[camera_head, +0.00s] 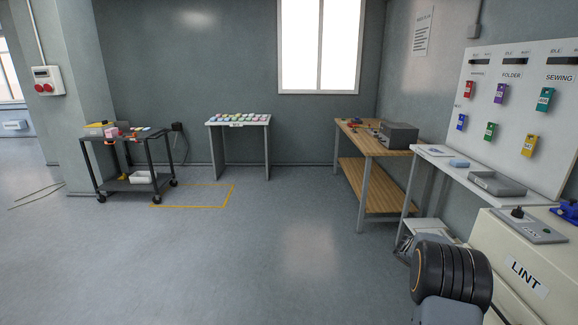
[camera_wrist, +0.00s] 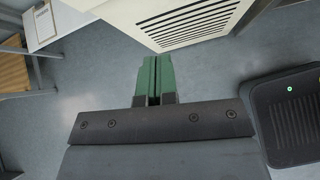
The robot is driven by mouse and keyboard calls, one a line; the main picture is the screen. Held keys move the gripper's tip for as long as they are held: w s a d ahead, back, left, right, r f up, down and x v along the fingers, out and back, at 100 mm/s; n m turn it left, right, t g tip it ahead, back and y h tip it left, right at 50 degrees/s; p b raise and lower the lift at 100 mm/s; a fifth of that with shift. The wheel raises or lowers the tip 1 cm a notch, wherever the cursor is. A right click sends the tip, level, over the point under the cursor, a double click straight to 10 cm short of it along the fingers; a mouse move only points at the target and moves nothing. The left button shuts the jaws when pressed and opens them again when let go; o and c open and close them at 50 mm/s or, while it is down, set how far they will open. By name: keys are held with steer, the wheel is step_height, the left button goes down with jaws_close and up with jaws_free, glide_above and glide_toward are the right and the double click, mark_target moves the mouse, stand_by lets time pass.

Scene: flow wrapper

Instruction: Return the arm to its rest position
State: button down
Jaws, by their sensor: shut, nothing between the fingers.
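My gripper (camera_wrist: 153,82) shows in the wrist view. Its two green fingers lie together, shut, with nothing between them. They point over the bare grey floor, beside a cream vented cabinet (camera_wrist: 190,22). The gripper itself is not visible in the head view.
A white shelf (camera_head: 450,165) with a grey tray (camera_head: 497,184) runs under a board of coloured tags (camera_head: 520,110). A wooden workbench (camera_head: 372,143), a small table (camera_head: 240,121) and a black cart (camera_head: 130,184) stand further back. The middle floor is clear.

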steer(key=s+a+m+g+y+p, duration=0.15)
steer(key=s+a+m+y, duration=0.25)
steer(key=s+a+m, duration=0.45)
steer(key=s+a+r+m+t+y+p, duration=0.2)
steer(key=s+a+r, duration=0.2)
steer(key=a+r, duration=0.3)
steer(key=s+a+r+m+t+y+p, duration=0.2)
steer(key=a+r, duration=0.5)
steer(key=a, duration=0.4)
steer(key=s+a+r+m+t+y+p, duration=0.2)
steer(key=s+a+r+p, duration=0.2)
steer(key=a, duration=0.5)
step_height(320, 180, up, 3)
steer(key=shift+s+a+r, duration=0.15)
steer(key=shift+s+a, duration=0.1)
steer(key=shift+s, duration=0.7)
steer(key=shift+d+m, duration=0.1)
steer(key=shift+m, duration=0.25)
